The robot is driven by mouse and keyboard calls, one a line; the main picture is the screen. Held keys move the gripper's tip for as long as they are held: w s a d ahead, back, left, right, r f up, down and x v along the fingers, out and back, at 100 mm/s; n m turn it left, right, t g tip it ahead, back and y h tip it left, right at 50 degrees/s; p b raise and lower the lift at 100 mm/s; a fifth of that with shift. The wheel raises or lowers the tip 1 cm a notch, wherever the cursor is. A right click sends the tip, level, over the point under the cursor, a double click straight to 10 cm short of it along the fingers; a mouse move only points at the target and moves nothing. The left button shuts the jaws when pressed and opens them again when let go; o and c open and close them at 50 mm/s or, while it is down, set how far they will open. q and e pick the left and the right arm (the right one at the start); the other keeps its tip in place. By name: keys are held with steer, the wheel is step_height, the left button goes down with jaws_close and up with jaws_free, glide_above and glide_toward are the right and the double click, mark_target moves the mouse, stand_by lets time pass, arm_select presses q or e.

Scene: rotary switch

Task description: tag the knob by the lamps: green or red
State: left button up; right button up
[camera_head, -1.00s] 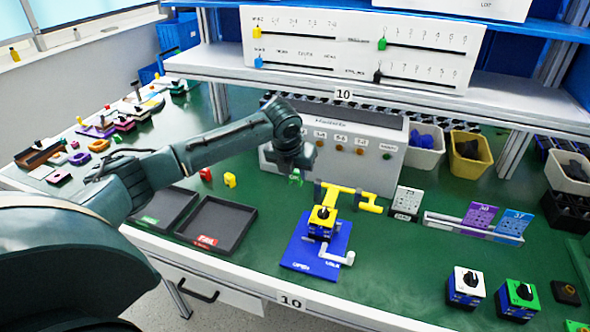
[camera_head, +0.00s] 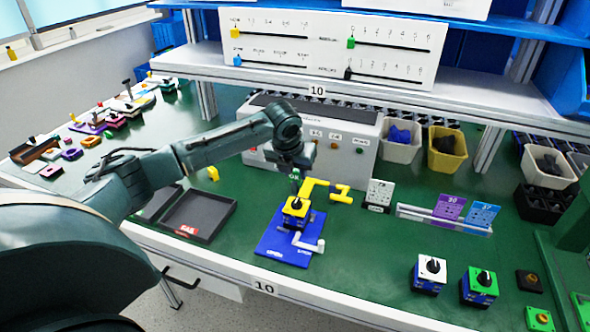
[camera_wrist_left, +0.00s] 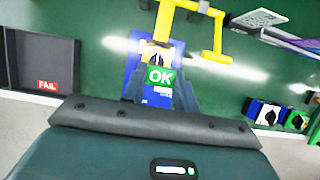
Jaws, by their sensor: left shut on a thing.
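My left gripper (camera_head: 295,172) is shut on a small green tag (camera_wrist_left: 160,76) that reads OK in the left wrist view. The knob unit, a yellow-topped block with a dark knob (camera_head: 297,205), sits on a blue plate (camera_head: 275,243). The gripper and tag are above and behind the unit in the head view; I see no contact. In the wrist view the tag partly covers the unit. The lamps are on the grey box; a green one (camera_head: 360,150) and orange ones (camera_head: 334,145) show, others are behind my arm. My right gripper is not in view.
A yellow clamp (camera_head: 322,189) stands behind the unit and a white crank (camera_head: 308,244) beside it. White (camera_head: 429,274) and green (camera_head: 479,286) knob units stand at the right.

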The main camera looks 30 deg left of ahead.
arm_select(q)
steer(key=shift+f, duration=0.1)
steer(key=shift+f+b, duration=0.75)
steer(key=shift+f, duration=2.05)
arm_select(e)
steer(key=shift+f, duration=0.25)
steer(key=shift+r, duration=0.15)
arm_select(q)
steer(key=shift+r+p, duration=0.1)
steer(key=shift+p, duration=0.2)
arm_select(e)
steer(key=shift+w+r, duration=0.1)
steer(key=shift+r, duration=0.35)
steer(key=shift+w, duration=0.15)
arm_select(q)
steer(key=shift+p, duration=0.5)
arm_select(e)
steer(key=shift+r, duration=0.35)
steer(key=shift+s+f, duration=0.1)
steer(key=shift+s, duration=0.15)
